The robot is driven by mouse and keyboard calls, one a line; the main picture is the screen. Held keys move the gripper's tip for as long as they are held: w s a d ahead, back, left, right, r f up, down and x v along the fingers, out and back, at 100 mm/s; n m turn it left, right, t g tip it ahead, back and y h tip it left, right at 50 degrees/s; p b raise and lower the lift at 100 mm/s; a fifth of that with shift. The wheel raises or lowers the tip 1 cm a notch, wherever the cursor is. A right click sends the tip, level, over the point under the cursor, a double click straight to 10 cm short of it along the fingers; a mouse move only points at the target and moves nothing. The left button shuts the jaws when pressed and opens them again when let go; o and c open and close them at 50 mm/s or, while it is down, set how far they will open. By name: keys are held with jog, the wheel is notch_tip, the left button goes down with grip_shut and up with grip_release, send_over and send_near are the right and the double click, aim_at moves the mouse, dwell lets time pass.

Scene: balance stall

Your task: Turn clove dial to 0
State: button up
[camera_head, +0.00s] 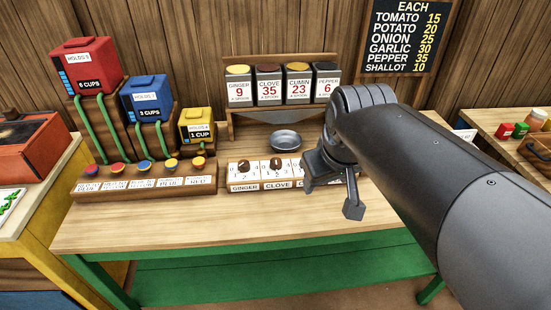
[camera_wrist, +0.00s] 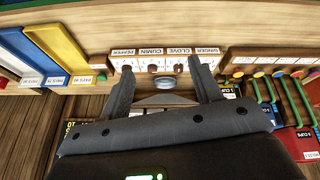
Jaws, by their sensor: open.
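The clove dial (camera_head: 276,165) is a small dark knob on a white numbered plate, second from the left in the spice dial row, above the CLOVE label (camera_head: 278,185). Its pointer setting is too small to read. In the wrist view the row is upside down and the clove dial (camera_wrist: 178,68) shows small between the spread fingers. My gripper (camera_head: 333,196) is open and empty, right of the clove dial in the head view, and covers the cumin and pepper dials there. Both fingers of my gripper (camera_wrist: 162,68) show apart in the wrist view.
The ginger dial (camera_head: 243,167) is just left of the clove dial. A metal bowl (camera_head: 286,139) stands behind the row, under spice boxes (camera_head: 269,86). Red, blue and yellow hoppers with coloured knobs (camera_head: 144,168) stand at left. The table's front strip (camera_head: 215,223) is clear.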

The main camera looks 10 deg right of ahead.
jog(key=w+a+r+n+g, duration=0.15)
jog(key=w+n, duration=0.25)
jog(key=w, duration=0.6)
jog(key=n+g, duration=0.4)
jog(key=n, duration=0.5)
send_over(275, 160)
notch_tip(275, 160, down, 13)
notch_tip(275, 160, down, 10)
jog(key=shift+d+f, duration=0.1)
jog(key=shift+f, duration=0.05)
jog(key=shift+c, duration=0.2)
jog(key=c, duration=0.9)
